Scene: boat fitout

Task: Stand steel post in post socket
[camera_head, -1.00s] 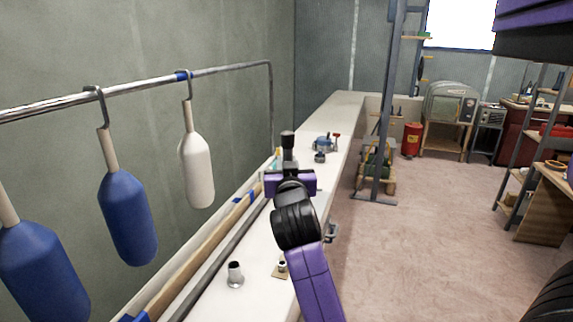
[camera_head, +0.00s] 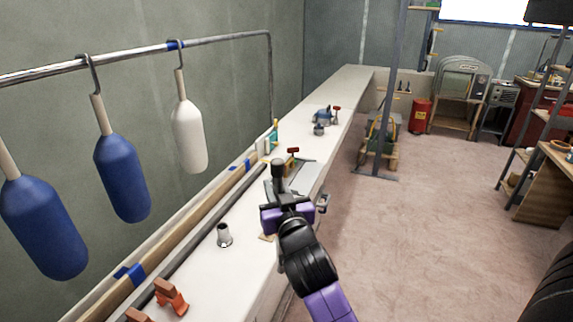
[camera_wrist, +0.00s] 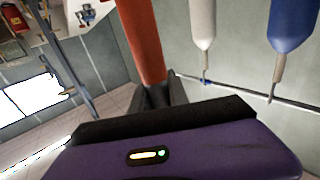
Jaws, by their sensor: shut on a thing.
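My gripper (camera_head: 279,190) is above the white bench in the head view, shut on an upright post. Its dark grey top (camera_head: 278,170) stands above the jaws; in the wrist view the post (camera_wrist: 143,38) looks reddish and round, running from between the dark fingers to the picture's top edge. Its lower end is not visible. A silver, flared socket (camera_head: 224,236) with an open top stands on the bench, left of and nearer than my gripper, apart from the post. A small tan plate (camera_head: 266,238) is mostly hidden behind my arm; I cannot tell whether it carries a socket.
The long white bench (camera_head: 200,273) carries orange clamp-like pieces (camera_head: 170,297) in front and a blue tool (camera_head: 322,116) farther back. Blue and white fenders (camera_head: 187,137) hang from a rail (camera_head: 110,62) at left. The floor (camera_head: 420,225) to the right is open.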

